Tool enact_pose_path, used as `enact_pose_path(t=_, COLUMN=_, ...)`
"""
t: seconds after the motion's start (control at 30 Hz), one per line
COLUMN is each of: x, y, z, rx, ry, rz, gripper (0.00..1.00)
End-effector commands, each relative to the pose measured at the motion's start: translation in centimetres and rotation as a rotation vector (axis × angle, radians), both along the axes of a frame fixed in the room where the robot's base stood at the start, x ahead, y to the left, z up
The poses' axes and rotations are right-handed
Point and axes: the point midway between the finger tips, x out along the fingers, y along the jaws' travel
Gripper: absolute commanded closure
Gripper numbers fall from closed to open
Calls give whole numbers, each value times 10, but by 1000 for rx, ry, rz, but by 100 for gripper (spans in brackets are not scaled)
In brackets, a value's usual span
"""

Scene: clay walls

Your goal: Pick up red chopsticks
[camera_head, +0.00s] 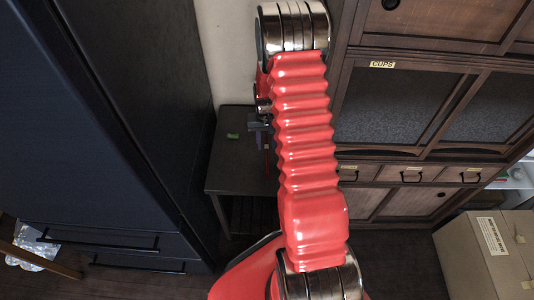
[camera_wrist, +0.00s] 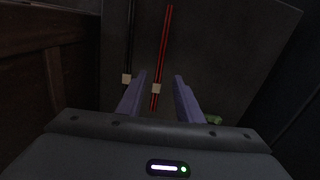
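The red chopsticks (camera_wrist: 166,40) lie lengthwise on a dark tabletop (camera_wrist: 225,45) in the wrist view, with a pale band (camera_wrist: 156,88) around them near the lower end. My gripper (camera_wrist: 160,75) is open and empty, its two purple fingers on either side of the chopsticks' lower part. The chopsticks appear nearer the left finger; I cannot tell the height of the fingers above the table. In the head view my arm hides most of the gripper and the chopsticks.
A black pair of chopsticks (camera_wrist: 131,40) with a pale band lies to the left. A small green object (camera_wrist: 213,119) is right of the gripper, also on the small dark table (camera_head: 236,172). A dark tall cabinet (camera_head: 100,120) and a wooden cupboard (camera_head: 400,110) flank the table.

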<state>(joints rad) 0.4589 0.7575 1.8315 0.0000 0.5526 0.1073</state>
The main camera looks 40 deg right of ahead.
Motion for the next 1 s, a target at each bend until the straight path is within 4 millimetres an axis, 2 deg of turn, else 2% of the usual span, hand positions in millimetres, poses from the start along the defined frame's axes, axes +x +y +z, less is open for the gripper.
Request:
enact_pose_path(t=0.23, x=-1, y=-2, z=-31, rx=2, ry=3, rz=0, gripper=67)
enact_pose_path(t=0.4, x=0, y=-2, z=-43, rx=1, ry=1, rz=1, gripper=67)
enact_pose_path(t=0.97, x=1, y=-2, z=-44, rx=0, ry=0, rz=1, gripper=67)
enact_pose_path(t=1.0, x=1, y=-2, z=-44, rx=0, ry=0, rz=1, gripper=70)
